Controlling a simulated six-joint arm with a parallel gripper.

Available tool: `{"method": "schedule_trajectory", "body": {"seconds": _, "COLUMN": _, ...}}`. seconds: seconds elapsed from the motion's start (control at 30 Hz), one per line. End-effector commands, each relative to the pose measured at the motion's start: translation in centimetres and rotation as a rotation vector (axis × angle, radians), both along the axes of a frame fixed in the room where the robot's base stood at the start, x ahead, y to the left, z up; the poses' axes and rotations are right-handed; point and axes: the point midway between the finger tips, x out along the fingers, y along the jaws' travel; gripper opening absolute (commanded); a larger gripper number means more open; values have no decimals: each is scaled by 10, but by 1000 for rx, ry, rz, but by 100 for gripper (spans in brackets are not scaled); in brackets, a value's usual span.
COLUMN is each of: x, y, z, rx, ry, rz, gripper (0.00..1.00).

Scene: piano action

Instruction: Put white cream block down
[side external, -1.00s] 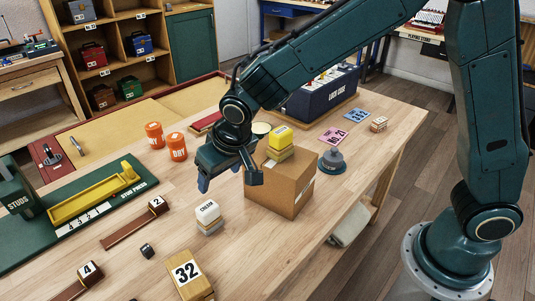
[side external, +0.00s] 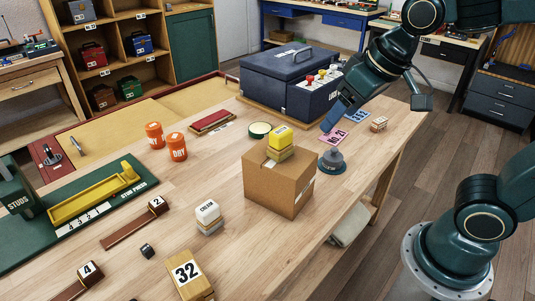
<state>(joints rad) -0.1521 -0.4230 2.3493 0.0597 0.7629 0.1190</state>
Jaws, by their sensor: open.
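The white block (side external: 207,211) labelled "CREAM" sits on the wooden table, on top of a light block (side external: 210,228), left of the cardboard box.
A cardboard box (side external: 280,186) with yellow blocks (side external: 281,139) on top stands mid-table. A grey bell-shaped object (side external: 332,161) is right of it. A dark blue case (side external: 290,80) stands at the back.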

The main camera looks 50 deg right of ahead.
Motion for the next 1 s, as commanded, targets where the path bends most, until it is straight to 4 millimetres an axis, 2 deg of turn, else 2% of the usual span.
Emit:
{"method": "schedule_trajectory", "body": {"seconds": 0.2, "x": -49, "y": -19, "z": 5, "rx": -13, "ry": -26, "rz": 2, "gripper": 69}}
{"method": "schedule_trajectory", "body": {"seconds": 0.4, "x": -78, "y": -27, "z": 2, "rx": -27, "ry": -38, "rz": 7, "gripper": 69}}
{"method": "schedule_trajectory", "body": {"seconds": 0.57, "x": -86, "y": -28, "z": 0, "rx": -31, "ry": -39, "rz": 9, "gripper": 69}}
{"method": "schedule_trajectory", "body": {"seconds": 0.9, "x": -87, "y": -28, "z": -1, "rx": -32, "ry": -39, "rz": 10, "gripper": 69}}
{"method": "schedule_trajectory", "body": {"seconds": 0.93, "x": -87, "y": -28, "z": 0, "rx": -32, "ry": -39, "rz": 10, "gripper": 67}}
{"method": "schedule_trajectory", "body": {"seconds": 1.0, "x": -87, "y": -28, "z": 0, "rx": -32, "ry": -39, "rz": 10, "gripper": 53}}
